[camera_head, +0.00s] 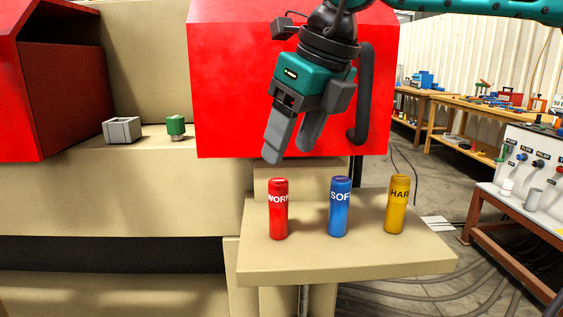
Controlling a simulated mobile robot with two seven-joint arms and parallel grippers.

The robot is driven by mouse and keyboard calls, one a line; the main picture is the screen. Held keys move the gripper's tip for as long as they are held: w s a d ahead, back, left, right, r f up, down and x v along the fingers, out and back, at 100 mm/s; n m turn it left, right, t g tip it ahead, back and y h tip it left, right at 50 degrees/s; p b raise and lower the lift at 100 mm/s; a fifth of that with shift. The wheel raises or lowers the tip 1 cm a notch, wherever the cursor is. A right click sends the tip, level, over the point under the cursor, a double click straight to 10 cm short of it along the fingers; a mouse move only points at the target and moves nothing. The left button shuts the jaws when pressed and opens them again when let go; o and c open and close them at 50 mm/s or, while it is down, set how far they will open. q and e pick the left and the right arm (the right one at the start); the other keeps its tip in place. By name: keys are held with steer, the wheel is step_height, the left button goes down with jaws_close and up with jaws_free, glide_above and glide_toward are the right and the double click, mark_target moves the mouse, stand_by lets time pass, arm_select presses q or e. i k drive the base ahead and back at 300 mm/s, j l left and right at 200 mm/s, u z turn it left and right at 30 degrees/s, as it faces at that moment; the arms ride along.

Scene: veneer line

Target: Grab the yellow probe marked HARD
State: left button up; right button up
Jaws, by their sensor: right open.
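The yellow probe (397,207) stands upright at the right end of a row on a small beige shelf (350,260). Its label shows "HAR", with the last part turned out of sight. A blue probe (340,208) labelled "SOF" stands upright in the middle, and a red probe (278,210) labelled "WORN" stands upright at the left. My right gripper (290,155) is open and empty. It appears above the red and blue probes, up and to the left of the yellow one, touching none of them. My left gripper is not in view.
A red housing (230,90) is behind my right gripper. A white panel with knobs (530,170) stands at right. Cables lie on the floor beside the shelf.

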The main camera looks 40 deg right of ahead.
mark_target(400, 184)
steer(key=k, duration=1)
